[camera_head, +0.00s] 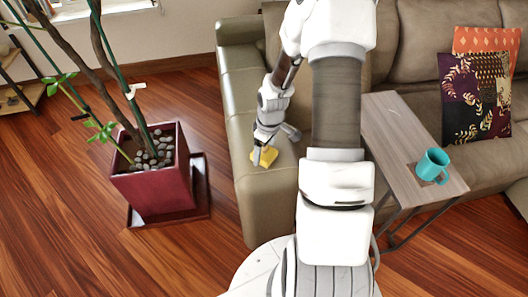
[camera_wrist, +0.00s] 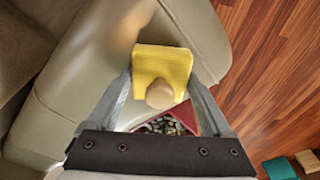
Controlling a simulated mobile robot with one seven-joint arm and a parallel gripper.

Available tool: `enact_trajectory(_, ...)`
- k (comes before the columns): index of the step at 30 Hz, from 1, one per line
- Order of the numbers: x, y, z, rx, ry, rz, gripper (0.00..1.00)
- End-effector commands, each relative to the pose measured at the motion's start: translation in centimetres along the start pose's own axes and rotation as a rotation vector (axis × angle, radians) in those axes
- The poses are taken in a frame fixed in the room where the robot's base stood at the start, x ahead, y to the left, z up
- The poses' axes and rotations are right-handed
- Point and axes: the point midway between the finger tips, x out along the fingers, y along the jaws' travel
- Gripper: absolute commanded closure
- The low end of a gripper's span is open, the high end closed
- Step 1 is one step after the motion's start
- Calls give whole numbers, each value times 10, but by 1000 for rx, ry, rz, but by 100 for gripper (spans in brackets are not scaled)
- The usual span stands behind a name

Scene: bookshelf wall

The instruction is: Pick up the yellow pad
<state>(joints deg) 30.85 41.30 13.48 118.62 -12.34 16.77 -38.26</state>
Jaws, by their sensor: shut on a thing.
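The yellow pad (camera_head: 269,156) is over the front part of the sofa's left armrest (camera_head: 240,110). In the wrist view the yellow pad (camera_wrist: 165,62) is a squarish block with a round beige knob (camera_wrist: 160,95) on its near side. My gripper (camera_head: 262,157) reaches down to it, hiding part of it in the head view. In the wrist view my gripper (camera_wrist: 162,76) has one finger on each side of the pad and is shut on it. I cannot tell whether the pad touches the armrest.
A red planter (camera_head: 155,185) with pebbles and a plant stands on the wood floor to the left. A wooden side table (camera_head: 395,125) with a teal mug (camera_head: 432,164) is right of my arm. Patterned cushions (camera_head: 476,95) lie on the sofa. Floor between planter and sofa is clear.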

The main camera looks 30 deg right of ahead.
Motion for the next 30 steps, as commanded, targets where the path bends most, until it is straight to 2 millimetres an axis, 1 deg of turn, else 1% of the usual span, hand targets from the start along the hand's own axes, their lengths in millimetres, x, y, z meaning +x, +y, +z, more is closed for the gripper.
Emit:
enact_trajectory(5, -21, 1, -3, 0, 3, 3, 79)
enact_trajectory(8, -44, 2, -6, 1, 3, 5, 79)
enact_trajectory(12, -62, 18, 20, 8, 0, 3, 79)
enact_trajectory(18, -89, 39, 51, 7, 1, 3, 79)
enact_trajectory(21, -100, 47, 63, 5, 0, 2, 79)
enact_trajectory(25, -111, 56, 76, 5, 1, 2, 79)
enact_trajectory(30, -118, 61, 84, 1, 0, 1, 79)
